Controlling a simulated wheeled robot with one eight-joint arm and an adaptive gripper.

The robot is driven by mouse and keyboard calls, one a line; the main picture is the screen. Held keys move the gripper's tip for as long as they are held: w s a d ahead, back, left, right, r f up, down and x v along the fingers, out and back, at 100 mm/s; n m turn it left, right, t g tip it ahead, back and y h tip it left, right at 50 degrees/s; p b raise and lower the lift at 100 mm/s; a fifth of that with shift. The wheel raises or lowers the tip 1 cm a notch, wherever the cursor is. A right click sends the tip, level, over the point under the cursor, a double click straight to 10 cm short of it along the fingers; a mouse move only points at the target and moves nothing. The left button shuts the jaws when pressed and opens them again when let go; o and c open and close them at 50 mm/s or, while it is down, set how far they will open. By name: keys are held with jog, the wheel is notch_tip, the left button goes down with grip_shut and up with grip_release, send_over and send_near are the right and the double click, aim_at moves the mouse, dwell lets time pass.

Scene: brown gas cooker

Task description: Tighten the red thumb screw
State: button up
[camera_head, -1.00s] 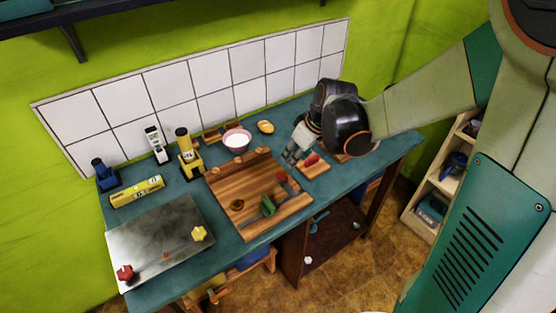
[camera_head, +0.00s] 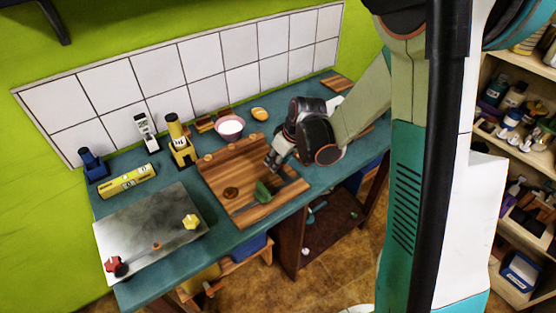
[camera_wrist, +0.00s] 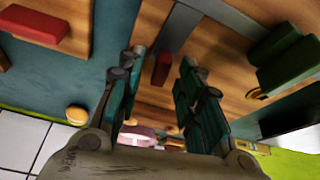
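A red star-shaped knob (camera_head: 113,264), which looks like the red thumb screw, sits at the near left corner of a metal plate (camera_head: 150,225). A yellow star knob (camera_head: 190,222) is at the plate's right. My gripper (camera_head: 272,163) is over the right part of a wooden board (camera_head: 232,205), well away from the plate. In the wrist view my gripper (camera_wrist: 162,63) is open, with a small red piece (camera_wrist: 162,68) seen between its fingers with gaps on both sides. A green piece (camera_wrist: 285,55) is to the right. The star knob is out of the wrist view.
A yellow level (camera_head: 125,182), a blue tool (camera_head: 92,164), a yellow-black device (camera_head: 180,145) and a pink bowl (camera_head: 229,127) stand along the back of the table. Another red piece (camera_wrist: 30,22) lies on a small board at left in the wrist view. Shelves (camera_head: 520,160) are at right.

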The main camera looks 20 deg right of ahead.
jog(key=shift+c, duration=0.3)
grip_shut()
jog(key=m+h, duration=0.1)
jog(key=m, duration=0.1)
jog(key=m+b, duration=0.1)
jog(key=m, duration=0.1)
jog(key=shift+s+a+m+t+h, duration=0.1)
jog(key=shift+a+m+t+h, duration=0.1)
jog(key=shift+m+t+h, duration=0.15)
jog(key=m+h, duration=0.1)
jog(key=m, duration=0.2)
jog(key=shift+a+m+h, duration=0.1)
jog(key=shift+m+h, duration=0.25)
jog(key=m, duration=0.2)
jog(key=m+g+h+b, duration=0.1)
jog(key=m, duration=0.1)
jog(key=shift+a+m+h, duration=0.1)
jog(key=shift+m+h, duration=0.2)
jog(key=shift+m+g+h, duration=0.5)
jog(key=shift+m+g, duration=0.25)
jog(key=shift+m, duration=1.45)
